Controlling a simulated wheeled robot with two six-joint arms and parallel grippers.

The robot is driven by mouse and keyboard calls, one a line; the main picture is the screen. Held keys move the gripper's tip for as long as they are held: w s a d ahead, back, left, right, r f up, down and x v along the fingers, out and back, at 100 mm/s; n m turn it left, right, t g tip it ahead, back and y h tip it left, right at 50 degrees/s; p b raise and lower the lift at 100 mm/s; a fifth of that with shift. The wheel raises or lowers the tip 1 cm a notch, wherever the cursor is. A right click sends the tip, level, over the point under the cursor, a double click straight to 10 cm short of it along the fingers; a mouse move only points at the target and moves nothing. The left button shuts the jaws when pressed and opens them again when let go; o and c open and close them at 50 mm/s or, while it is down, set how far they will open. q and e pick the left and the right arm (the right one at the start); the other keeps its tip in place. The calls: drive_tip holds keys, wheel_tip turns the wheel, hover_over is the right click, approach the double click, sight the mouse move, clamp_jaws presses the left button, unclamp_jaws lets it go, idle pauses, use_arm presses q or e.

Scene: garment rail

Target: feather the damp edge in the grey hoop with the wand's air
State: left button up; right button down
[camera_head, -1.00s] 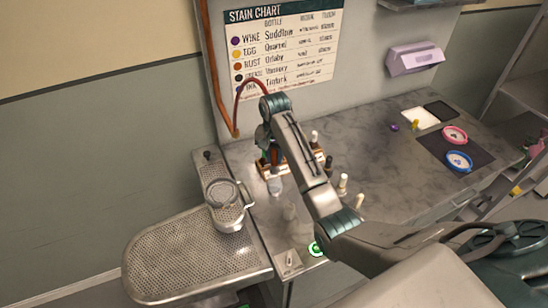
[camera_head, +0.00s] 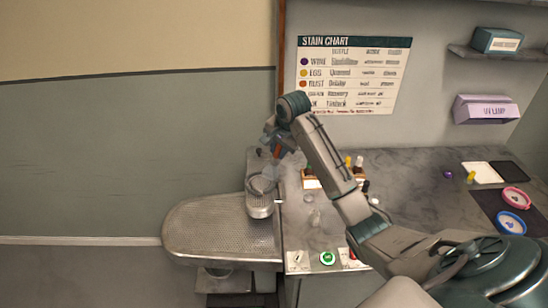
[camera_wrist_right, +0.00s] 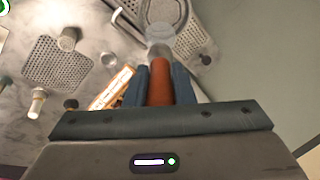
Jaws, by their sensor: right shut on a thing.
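My right gripper (camera_head: 273,140) is shut on the wand (camera_head: 277,151), which has an orange-red body. In the right wrist view the wand (camera_wrist_right: 160,88) sits between the two blue-grey fingers (camera_wrist_right: 160,84), with a pale, clear nozzle end pointing away. The grey hoop (camera_head: 261,187) lies on the small perforated arm of the board, just below the wand and slightly left of it. The wand's end appears above the hoop; the exact gap cannot be told. The damp edge inside the hoop is too small to make out. My left gripper is not in view.
The large perforated board (camera_head: 215,228) extends left. A bottle rack (camera_head: 311,180) and several loose bottles stand on the counter (camera_head: 420,165), partly behind my arm. A pink hoop (camera_head: 515,198) and a blue hoop (camera_head: 511,223) lie at the right. The stain chart (camera_head: 350,75) hangs behind.

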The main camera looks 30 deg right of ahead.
sight(273, 157)
drive_tip(key=shift+w+a+f, duration=0.1)
drive_tip(key=shift+f, duration=0.4)
drive_tip(key=shift+w+f, duration=0.1)
drive_tip(key=shift+f, duration=2.45)
drive_tip(key=shift+w+d, duration=0.25)
drive_tip(key=shift+w, duration=0.95)
drive_tip(key=shift+w, duration=0.15)
drive_tip(key=shift+w+a, duration=0.25)
drive_tip(key=shift+w, duration=0.3)
drive_tip(key=shift+w+a, duration=0.25)
drive_tip(key=shift+w, duration=0.25)
